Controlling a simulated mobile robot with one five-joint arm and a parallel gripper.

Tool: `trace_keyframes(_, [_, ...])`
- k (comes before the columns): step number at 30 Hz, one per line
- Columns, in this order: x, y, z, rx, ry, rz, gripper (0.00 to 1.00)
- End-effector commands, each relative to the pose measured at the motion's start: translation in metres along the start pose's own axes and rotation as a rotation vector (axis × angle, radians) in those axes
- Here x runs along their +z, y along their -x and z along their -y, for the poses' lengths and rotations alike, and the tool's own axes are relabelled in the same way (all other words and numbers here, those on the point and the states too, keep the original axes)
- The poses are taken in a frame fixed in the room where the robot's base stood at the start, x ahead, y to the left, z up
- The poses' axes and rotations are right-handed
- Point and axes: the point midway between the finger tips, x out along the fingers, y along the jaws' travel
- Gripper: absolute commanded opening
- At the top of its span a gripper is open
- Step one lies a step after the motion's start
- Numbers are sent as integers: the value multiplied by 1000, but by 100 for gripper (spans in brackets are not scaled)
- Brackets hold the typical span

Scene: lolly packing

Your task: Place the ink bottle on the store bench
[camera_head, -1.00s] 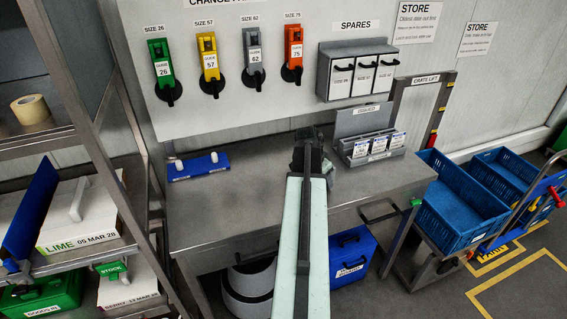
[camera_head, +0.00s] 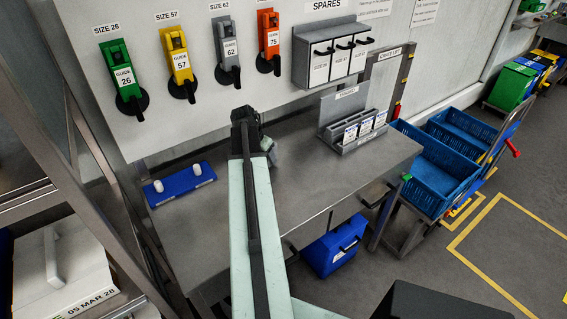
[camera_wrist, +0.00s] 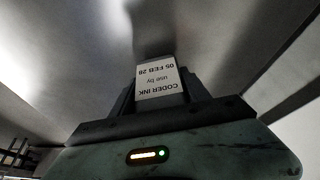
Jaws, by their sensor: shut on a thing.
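My gripper (camera_head: 264,142) is over the steel bench (camera_head: 290,180), between the blue tray and the rack. It is shut on the ink bottle (camera_head: 271,152), which is mostly hidden behind my arm in the head view. In the wrist view the ink bottle (camera_wrist: 158,80) shows a white label reading "CODER INK use by 05 FEB 28", upside down, between the jaws. I cannot tell whether the bottle touches the bench top.
A grey rack (camera_head: 345,146) with several white-labelled items stands on the bench at right. A blue tray (camera_head: 181,184) with two white knobs lies at left. Size guides hang behind, beside a spares box (camera_head: 300,60). Bench top between rack and front edge is clear. Blue crates (camera_head: 425,175) stand right.

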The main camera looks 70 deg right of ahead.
Motion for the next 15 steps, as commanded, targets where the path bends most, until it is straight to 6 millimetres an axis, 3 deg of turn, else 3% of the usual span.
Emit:
trace_keyframes(5, [11, 11, -5, 6, -15, 2, 0])
trace_keyframes(12, [55, 59, -64, 80, -191, 4, 0])
trace_keyframes(15, [68, 70, -81, 104, -253, 1, 0])
